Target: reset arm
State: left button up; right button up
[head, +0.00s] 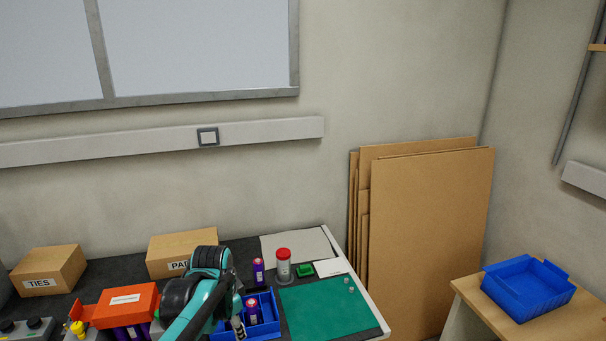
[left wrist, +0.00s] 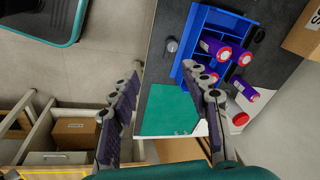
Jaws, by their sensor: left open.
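My left arm (head: 208,288) rises from the bottom of the head view, in front of the work table and partly over a blue divided bin (head: 272,308). My left gripper (left wrist: 165,110) shows in the left wrist view with its two dark ribbed fingers spread wide apart and nothing between them. Beyond the fingers are the green mat (left wrist: 172,110) and the blue bin (left wrist: 205,18) with purple, red-ended cylinders (left wrist: 215,48). In the head view the arm hides part of the bin. My right gripper is in neither view.
A red-lidded box (head: 125,303), a TIES carton (head: 48,270) and another carton (head: 183,252) stand left on the table. A red-capped jar (head: 283,266) stands behind the green mat (head: 325,308). Cardboard sheets (head: 430,235) lean on the wall; a blue tray (head: 527,290) sits right.

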pick_arm(q)
jog(key=s+n+t, duration=0.4)
jog(key=s+n, duration=0.5)
jog(key=s, duration=0.8)
jog(key=shift+s+f+n+t, duration=0.2)
jog(key=shift+s+n+t, duration=0.15)
jog(key=shift+n+t, duration=0.05)
